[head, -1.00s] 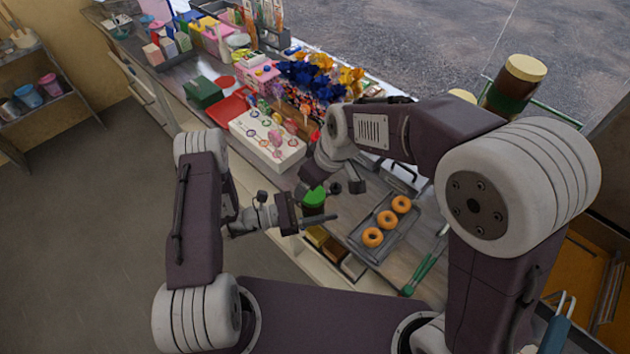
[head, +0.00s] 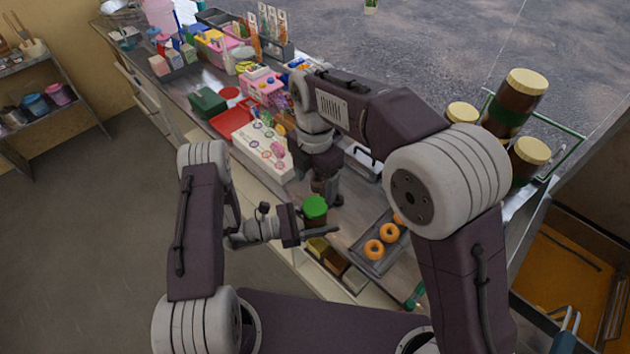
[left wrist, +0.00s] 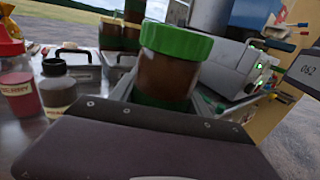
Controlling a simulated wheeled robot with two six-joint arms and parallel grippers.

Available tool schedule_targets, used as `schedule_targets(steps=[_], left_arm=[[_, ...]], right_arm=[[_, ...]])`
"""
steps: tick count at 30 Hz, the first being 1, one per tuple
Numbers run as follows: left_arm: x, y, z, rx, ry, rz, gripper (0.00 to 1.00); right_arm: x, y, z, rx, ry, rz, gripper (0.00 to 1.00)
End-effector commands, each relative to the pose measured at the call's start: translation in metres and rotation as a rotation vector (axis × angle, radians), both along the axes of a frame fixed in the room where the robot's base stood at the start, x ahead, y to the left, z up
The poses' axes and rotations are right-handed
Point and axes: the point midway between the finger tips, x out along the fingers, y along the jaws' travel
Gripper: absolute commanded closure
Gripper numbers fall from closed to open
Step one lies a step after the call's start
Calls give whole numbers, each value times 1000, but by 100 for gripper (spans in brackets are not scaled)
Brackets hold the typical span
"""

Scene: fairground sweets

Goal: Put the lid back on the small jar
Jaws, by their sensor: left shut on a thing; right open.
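The small jar (head: 313,222) is brown, and its green lid (head: 316,205) is on top. My left gripper (head: 318,231) is shut on the jar at the counter's near edge and hides its lower part. In the left wrist view the brown jar (left wrist: 166,76) stands upright beyond my gripper, with the green lid (left wrist: 176,42) level on its top and no gap visible. Whether the lid is fully tightened cannot be told. My right gripper (head: 328,194) is open, pointing down just behind and right of the lid. Its fingertips are partly hidden, and it appears apart from the lid.
A grey tray of doughnuts (head: 374,249) lies right of the jar. A white board with round sweets (head: 262,146) and a red tray (head: 229,121) lie farther left. Large jars with cream lids (head: 527,82) stand at the right. Bottles (left wrist: 57,88) show left in the wrist view.

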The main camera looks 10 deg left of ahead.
Motion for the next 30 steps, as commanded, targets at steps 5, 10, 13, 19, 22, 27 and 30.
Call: schedule_targets(steps=[5,10,13,19,22,27,30], left_arm=[[0,0,1,-1,0,0,100],[0,0,0,-1,0,0,100],[0,0,1,-1,0,0,100],[0,0,1,-1,0,0,100],[0,0,1,-1,0,0,100],[0,0,1,-1,0,0,100],[0,0,1,-1,0,0,100]], right_arm=[[0,0,-4,0,1,-2,25],[-1,-1,-28,-2,4,-2,25],[-1,-1,-46,-2,4,-2,25],[0,0,-72,0,1,-3,25],[0,0,-78,1,1,-3,25],[0,0,-80,1,-1,-3,25],[0,0,-80,1,-1,-3,25]])
